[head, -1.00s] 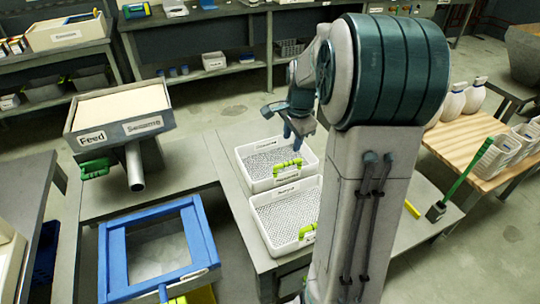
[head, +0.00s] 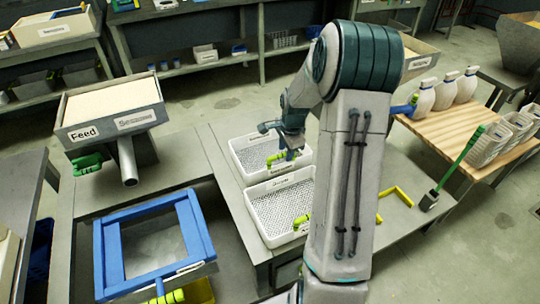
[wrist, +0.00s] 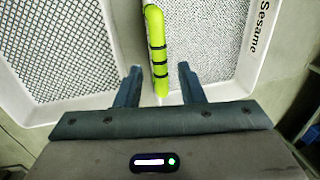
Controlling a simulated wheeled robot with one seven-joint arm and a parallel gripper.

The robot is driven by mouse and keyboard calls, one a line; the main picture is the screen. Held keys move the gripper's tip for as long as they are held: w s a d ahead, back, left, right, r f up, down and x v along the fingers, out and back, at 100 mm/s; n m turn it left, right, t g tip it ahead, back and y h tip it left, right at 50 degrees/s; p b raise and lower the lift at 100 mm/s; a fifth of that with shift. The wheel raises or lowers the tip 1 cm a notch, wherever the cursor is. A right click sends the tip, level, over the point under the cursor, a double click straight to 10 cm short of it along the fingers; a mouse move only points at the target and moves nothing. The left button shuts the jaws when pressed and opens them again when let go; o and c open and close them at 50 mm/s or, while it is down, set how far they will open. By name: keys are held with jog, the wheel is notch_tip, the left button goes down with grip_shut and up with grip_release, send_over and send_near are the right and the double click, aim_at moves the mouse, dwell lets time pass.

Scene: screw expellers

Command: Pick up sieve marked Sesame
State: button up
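The sieve marked Sesame (wrist: 205,45) fills the right half of the wrist view, a white tray with a mesh floor and the label on its far right rim. I take it to be the rear of two white sieves on the bench in the head view (head: 256,156); its label is too small to read there. Its yellow-green handle (wrist: 155,50) has dark bands. My gripper (wrist: 160,88) is open, with one finger on each side of the handle's near end. In the head view my gripper (head: 288,152) is low over the rear sieve's handle. Finger contact cannot be told.
A second white sieve (head: 285,208) lies close in front, also on the left in the wrist view (wrist: 55,50). A Feed hopper (head: 112,100) and a blue-framed box (head: 200,235) stand to the left. A wooden table (head: 460,125) with white bottles is at right.

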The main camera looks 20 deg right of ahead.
jog(key=shift+w+d+f, duration=0.1)
jog(key=shift+w+f, duration=0.1)
jog(key=shift+f, duration=0.5)
jog(key=shift+w+f, duration=0.15)
jog(key=shift+f, duration=0.55)
grip_shut()
jog(key=shift+r, duration=0.15)
